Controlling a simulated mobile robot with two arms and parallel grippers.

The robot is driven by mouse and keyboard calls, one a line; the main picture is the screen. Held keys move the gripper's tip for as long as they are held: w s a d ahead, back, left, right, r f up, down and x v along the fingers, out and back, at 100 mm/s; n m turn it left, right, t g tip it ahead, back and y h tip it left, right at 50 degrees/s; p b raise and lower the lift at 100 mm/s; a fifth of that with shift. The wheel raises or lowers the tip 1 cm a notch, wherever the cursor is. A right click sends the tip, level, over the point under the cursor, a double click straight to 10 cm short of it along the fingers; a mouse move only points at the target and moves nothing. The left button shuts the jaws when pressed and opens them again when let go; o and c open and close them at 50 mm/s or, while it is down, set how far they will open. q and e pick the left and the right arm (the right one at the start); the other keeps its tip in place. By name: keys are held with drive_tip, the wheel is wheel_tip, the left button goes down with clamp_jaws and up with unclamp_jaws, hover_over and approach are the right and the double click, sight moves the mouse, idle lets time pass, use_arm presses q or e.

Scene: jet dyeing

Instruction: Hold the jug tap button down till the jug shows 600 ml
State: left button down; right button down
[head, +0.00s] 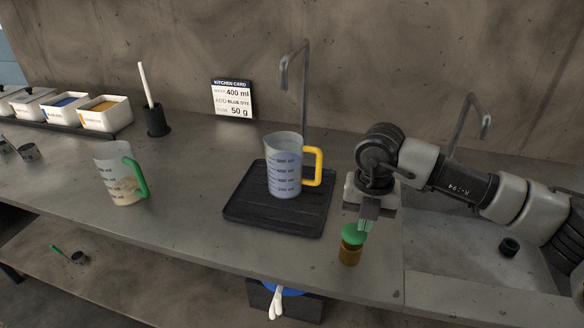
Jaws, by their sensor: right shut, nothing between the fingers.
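A clear measuring jug with a yellow handle (284,178) stands upright on a black ribbed tray (248,215), below the spout of a thin grey tap (304,92). The jug has printed ml marks and a bluish tint; the exact water level is too small to read. I see no clear stream from the spout. A green dome on an amber-brown body (350,254), which looks like the button, stands at the counter's front, right of the tray. My right gripper (365,222) is shut and empty, pointing down just over the green dome; I cannot tell whether they touch. My left gripper is out of view.
A green-handled jug with beige contents (122,188) stands left. A card (232,99) reading 400 ml, blue dye and 50 g leans at the wall. White dye bins (106,114) and a black holder (157,122) stand back left. A second tap (466,120) is behind my right arm.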

wheel_tip(320, 180, up, 5)
drive_tip(key=p, duration=0.2)
drive_tip(key=shift+p, duration=0.3)
drive_tip(key=shift+f, duration=0.15)
